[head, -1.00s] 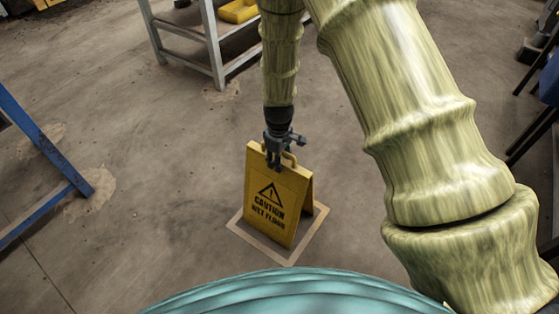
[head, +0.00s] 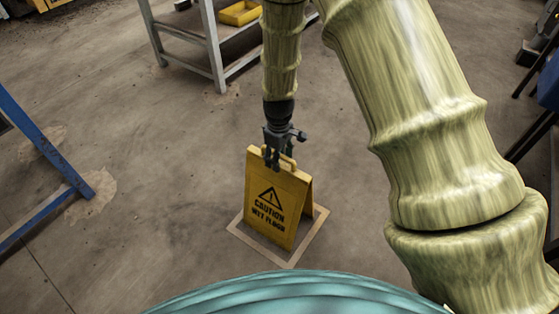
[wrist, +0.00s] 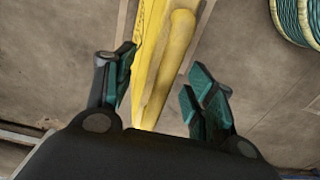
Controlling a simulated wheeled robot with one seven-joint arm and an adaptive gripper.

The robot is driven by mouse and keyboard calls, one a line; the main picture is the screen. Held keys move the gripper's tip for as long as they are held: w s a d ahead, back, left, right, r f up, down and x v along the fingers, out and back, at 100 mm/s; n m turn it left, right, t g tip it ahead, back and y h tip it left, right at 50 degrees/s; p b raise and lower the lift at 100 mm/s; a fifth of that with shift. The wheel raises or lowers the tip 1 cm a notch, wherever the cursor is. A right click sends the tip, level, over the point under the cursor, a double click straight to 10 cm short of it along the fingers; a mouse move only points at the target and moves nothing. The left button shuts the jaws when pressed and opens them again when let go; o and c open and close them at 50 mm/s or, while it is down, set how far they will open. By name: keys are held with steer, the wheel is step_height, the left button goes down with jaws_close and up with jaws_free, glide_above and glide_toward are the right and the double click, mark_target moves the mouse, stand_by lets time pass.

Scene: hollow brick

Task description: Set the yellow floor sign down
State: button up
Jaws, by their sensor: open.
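The yellow floor sign (head: 272,205) stands upright on the floor, its two panels spread like a tent and its caution text facing me in the head view. It stands within a pale square outline (head: 309,237) on the floor. My gripper (head: 279,160) is at the top edge of the sign, by its handle, and is open. In the wrist view the sign (wrist: 165,65) runs between the spread fingers of my gripper (wrist: 163,88). The exact gap between the fingers and the handle is hard to tell.
A blue metal frame (head: 45,150) stands at the left. A grey rack (head: 212,45) with a yellow tray (head: 240,13) stands behind. The floor around the sign is mostly clear.

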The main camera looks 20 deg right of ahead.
step_height(320, 180, up, 8)
steer(key=shift+r+p, duration=0.25)
steer(key=shift+p, duration=0.7)
